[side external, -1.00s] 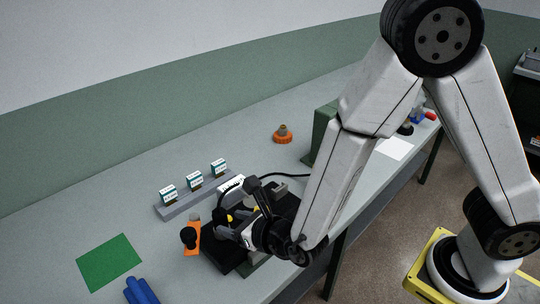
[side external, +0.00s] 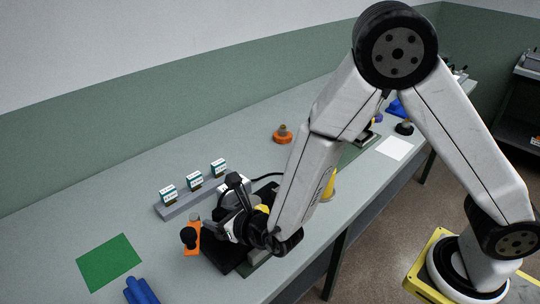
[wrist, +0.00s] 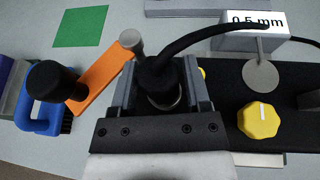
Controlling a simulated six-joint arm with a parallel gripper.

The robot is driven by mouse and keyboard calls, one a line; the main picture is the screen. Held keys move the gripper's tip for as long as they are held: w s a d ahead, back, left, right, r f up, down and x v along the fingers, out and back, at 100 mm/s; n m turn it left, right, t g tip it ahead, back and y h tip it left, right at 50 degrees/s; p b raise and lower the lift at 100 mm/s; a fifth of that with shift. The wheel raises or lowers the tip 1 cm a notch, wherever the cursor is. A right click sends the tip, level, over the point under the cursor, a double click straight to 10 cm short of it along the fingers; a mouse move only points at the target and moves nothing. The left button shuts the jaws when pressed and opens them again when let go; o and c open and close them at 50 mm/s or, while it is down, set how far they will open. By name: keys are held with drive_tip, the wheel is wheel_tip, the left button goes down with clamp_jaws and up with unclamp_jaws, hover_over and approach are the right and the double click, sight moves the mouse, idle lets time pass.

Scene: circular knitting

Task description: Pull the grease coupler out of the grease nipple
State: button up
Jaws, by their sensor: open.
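In the wrist view, a black coupler (wrist: 161,88) with a thick black hose stands in the gap between the two grey fingers of my gripper (wrist: 160,76). The fingers are open, one on each side of it; I cannot tell whether either touches it. The hose curves up and to the right. The grease nipple is hidden beneath the coupler. In the side view my gripper (side external: 230,212) is low over the black machine (side external: 222,251), and the coupler cannot be made out there.
A yellow knob (wrist: 258,120) and a box labelled 0.5 mm (wrist: 254,32) are to the right. A grey-topped post (wrist: 131,41) stands close to the left finger. An orange plate (wrist: 100,74), a black knob (wrist: 52,80) and a blue brush (wrist: 40,117) are left. The green mat (side external: 108,262) is clear.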

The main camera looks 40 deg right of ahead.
sight(219, 211)
clamp_jaws()
drive_tip(key=shift+r, duration=0.2)
drive_tip(key=shift+r, duration=4.8)
drive_tip(key=shift+r, duration=0.1)
drive_tip(key=shift+r, duration=1.45)
